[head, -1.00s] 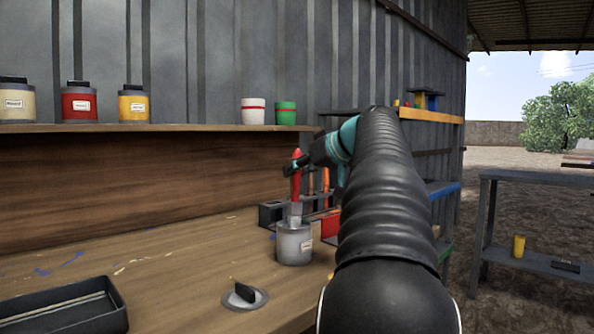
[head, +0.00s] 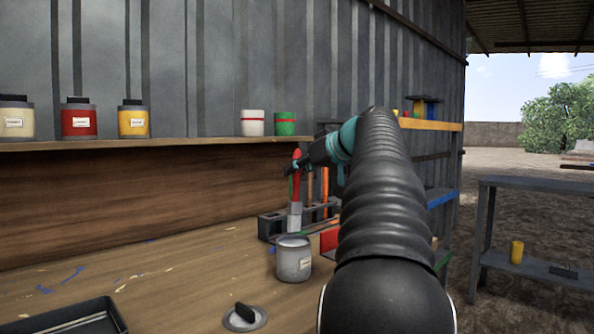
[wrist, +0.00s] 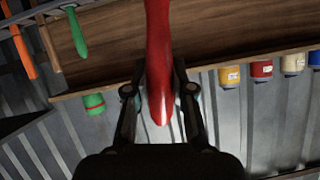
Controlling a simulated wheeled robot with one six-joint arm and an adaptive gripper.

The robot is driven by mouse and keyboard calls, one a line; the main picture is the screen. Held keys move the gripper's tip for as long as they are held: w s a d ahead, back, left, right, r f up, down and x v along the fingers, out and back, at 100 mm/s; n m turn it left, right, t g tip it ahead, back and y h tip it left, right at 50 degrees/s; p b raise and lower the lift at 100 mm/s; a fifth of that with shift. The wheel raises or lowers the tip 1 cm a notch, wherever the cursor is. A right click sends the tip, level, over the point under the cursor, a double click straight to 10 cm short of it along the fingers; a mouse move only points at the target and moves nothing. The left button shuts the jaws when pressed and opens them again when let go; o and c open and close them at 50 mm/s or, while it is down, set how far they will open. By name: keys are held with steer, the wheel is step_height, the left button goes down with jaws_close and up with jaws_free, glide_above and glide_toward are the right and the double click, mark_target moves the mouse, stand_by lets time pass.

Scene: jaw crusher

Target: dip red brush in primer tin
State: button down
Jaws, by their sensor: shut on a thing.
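My gripper (head: 297,164) is shut on the red brush (head: 296,184) by its handle and holds it upright, bristles down. The pale brush head (head: 295,218) hangs just above the rim of the grey primer tin (head: 294,262), with its lower end close to the opening. The open tin stands on the wooden bench and shows a pale surface inside. In the wrist view the red handle (wrist: 158,60) runs between the two fingers; the bristles and the tin are out of that view.
A round lid with a black knob (head: 243,316) lies on the bench (head: 180,275) in front of the tin. A dark tray (head: 70,320) is at the lower left. A grey holder (head: 270,227) with other brushes stands behind the tin. Paint cans (head: 79,121) line the shelf above.

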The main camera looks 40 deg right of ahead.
stand_by(0.3)
steer(key=shift+r+p, duration=1.7)
steer(key=shift+r, duration=0.85)
